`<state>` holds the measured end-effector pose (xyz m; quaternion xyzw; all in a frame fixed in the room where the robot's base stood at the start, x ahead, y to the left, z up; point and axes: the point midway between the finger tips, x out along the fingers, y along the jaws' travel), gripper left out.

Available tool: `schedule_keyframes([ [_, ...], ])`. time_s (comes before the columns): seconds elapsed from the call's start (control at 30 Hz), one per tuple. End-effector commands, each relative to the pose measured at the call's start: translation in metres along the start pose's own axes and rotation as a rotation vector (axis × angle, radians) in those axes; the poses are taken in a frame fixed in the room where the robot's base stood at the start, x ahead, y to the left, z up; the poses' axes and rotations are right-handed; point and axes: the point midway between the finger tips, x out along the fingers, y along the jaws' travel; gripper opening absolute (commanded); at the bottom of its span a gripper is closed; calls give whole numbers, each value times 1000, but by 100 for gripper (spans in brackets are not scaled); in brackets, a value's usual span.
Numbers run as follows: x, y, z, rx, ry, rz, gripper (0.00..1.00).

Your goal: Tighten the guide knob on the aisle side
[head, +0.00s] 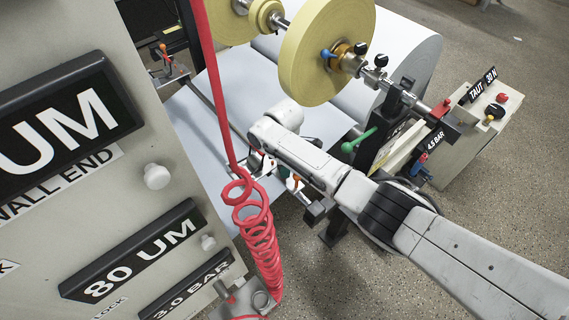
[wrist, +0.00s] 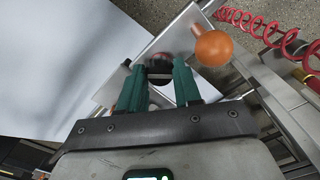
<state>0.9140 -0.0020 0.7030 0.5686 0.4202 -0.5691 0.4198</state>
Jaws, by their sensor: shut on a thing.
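In the wrist view my gripper (wrist: 160,72) has its two teal fingers on either side of a small dark round knob (wrist: 160,66), shut on it. The knob sits at a flat metal guide plate (wrist: 185,42). An orange ball (wrist: 212,48) stands just right of the fingers, apart from them. In the head view the orange ball (head: 296,178) shows below my forearm, beside the white web. My wrist and arm hide the gripped knob and most of the gripper there. I cannot tell how tight the knob is.
A coiled red hose (head: 262,240) hangs close to the left of my arm. A yellow roll (head: 325,48) and a green-handled lever (head: 360,140) are above and right of it. A labelled grey panel (head: 150,130) fills the left. Speckled floor is open at right.

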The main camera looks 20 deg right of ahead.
Motion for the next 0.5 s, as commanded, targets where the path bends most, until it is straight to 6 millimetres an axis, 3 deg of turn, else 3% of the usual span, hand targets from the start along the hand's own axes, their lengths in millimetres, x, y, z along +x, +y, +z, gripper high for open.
schedule_keyframes([
  [0.5, 0, -1, 0, 487, -1, -2, 3],
])
